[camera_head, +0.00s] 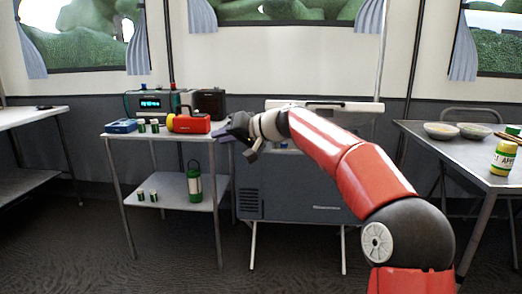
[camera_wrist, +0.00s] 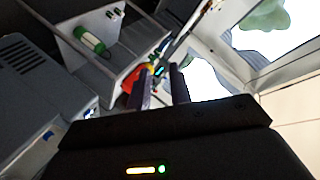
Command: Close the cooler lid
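The cooler (camera_head: 290,195) is a dark grey box on thin white legs in the middle of the head view. Its lid (camera_head: 345,106), with a pale edge, stands raised at the back, so the cooler is open; my arm hides part of the lid and opening. The vented side of the cooler (camera_wrist: 20,65) shows at the left of the wrist view. My gripper (camera_head: 224,133) is at the cooler's upper left, pointing left and apart from the lid. In the wrist view its two fingers (camera_wrist: 162,85) are spread with nothing held between them.
A two-level side table (camera_head: 160,139) stands close left of the cooler, carrying a red flashlight (camera_head: 189,123), a green radio (camera_head: 150,103) and small cans. A green lantern (camera_head: 194,182) is on its lower shelf. A table with bowls (camera_head: 441,131) is at right.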

